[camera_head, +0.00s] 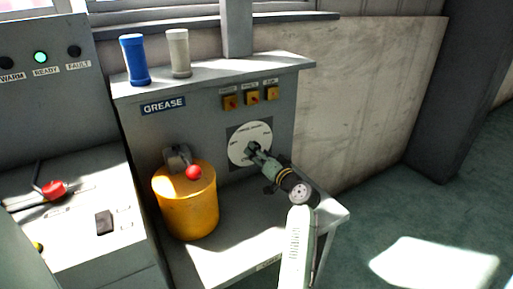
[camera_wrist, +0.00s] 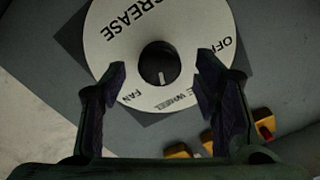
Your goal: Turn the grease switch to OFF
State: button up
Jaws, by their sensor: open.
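A round white dial (camera_head: 240,134) sits on the front of the grey cabinet. In the wrist view the dial (camera_wrist: 112,62) bears the words GREASE, OFF, FAN and WHEEL, partly covered by my fingers. At its centre is a black knob (camera_wrist: 155,58) with a white pointer mark, which points down in that view, between FAN and WHEEL. My gripper (camera_head: 256,151) is in front of the dial. In the wrist view my gripper (camera_wrist: 161,64) is open, its fingers on either side of the knob with gaps; contact is not visible.
Several small orange switches (camera_head: 252,97) sit above the dial, labels unreadable. A GREASE sign (camera_head: 163,106) is at upper left. A yellow canister (camera_head: 186,212) and a red-balled lever (camera_head: 193,172) stand left of my gripper. Blue (camera_head: 134,60) and pale (camera_head: 179,53) cylinders stand on top.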

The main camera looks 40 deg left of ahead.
jog(key=shift+x, duration=1.3)
jog(key=shift+c, duration=0.3)
jog(key=c, duration=1.1)
